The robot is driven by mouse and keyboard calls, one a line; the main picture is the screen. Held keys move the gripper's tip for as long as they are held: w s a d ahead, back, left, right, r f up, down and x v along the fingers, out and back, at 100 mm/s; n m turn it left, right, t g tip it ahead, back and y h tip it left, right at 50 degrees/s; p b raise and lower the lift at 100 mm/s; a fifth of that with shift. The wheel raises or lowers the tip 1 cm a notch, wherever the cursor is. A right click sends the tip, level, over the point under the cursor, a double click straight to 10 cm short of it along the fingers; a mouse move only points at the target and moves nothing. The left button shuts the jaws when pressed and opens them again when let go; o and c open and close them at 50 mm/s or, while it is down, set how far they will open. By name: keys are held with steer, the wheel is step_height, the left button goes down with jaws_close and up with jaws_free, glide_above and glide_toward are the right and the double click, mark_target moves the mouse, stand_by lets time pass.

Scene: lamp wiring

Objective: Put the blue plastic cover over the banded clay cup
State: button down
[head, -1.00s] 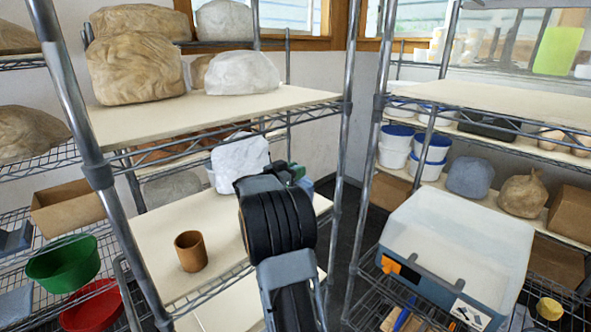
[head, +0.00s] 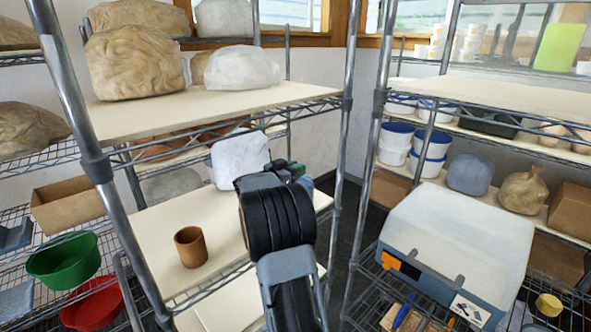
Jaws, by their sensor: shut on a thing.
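The clay cup (head: 190,247) is a brown-orange cylinder standing upright and uncovered on the cream middle shelf board (head: 160,220). My gripper (head: 292,172) is behind my dark wrist, right of the cup and deeper over the same shelf. Most of that piece is hidden by my wrist.
A white wrapped lump (head: 240,160) stands behind my wrist at the shelf's back. A metal post (head: 336,185) rises to the right, and another (head: 90,150) stands left of the cup. The upper shelf (head: 220,100) overhangs the back. The board around the cup is clear.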

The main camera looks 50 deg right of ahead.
steer(key=shift+f, duration=0.2)
steer(key=c, duration=0.8)
jaws_free()
steer(key=shift+r, duration=0.6)
steer(key=s+a+r+b, duration=0.3)
steer(key=s+a+r, duration=0.6)
steer(key=s+r, duration=0.1)
steer(key=shift+s+r, duration=0.4)
steer(key=shift+r, duration=0.5)
steer(key=shift+a, duration=0.1)
